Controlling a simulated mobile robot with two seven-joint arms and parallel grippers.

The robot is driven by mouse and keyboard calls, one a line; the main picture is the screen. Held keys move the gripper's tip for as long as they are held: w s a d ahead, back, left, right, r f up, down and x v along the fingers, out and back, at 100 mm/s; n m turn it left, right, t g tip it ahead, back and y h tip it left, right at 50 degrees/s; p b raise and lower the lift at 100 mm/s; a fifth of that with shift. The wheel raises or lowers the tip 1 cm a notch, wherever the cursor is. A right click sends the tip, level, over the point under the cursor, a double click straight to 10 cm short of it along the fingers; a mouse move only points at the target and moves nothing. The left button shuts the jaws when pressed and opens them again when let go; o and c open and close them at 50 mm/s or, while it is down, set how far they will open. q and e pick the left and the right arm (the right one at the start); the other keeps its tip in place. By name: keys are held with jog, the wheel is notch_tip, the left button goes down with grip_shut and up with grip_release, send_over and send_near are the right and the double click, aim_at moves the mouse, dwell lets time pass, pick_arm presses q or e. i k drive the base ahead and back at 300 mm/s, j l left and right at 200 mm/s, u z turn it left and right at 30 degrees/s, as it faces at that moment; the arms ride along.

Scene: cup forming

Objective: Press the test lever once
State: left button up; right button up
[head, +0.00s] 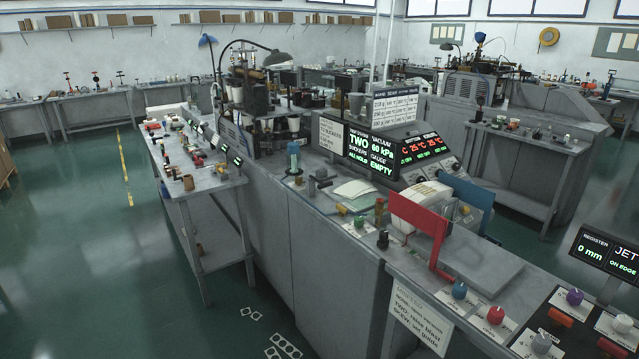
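No part is plainly labelled as the test lever, and I cannot tell which one it is. A small black upright knob (383,240) stands on the grey bench left of the red plate (418,228) on its red post. A blue-topped upright piece (293,157) stands further back on the bench. In front are a blue knob (459,290), a red knob (495,315), a grey knob (541,342) and a purple knob (574,297) on label cards. Neither of my grippers is in view.
A display (371,155) reads TWO suckers, ALL HOLD, 60 kPa, EMPTY. A register display (607,254) at right reads 0 mm. A side table (193,178) holds small parts. Green floor at left is mostly clear.

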aim_at(321, 185)
jog(key=i+j+z, duration=0.1)
jog(key=z, duration=0.9)
jog(key=i+j+z, duration=0.15)
jog(key=j+z, duration=1.05)
jog(key=j, duration=1.7)
jog(key=k+j, duration=0.1)
jog(key=j, duration=0.85)
jog(key=z, duration=0.05)
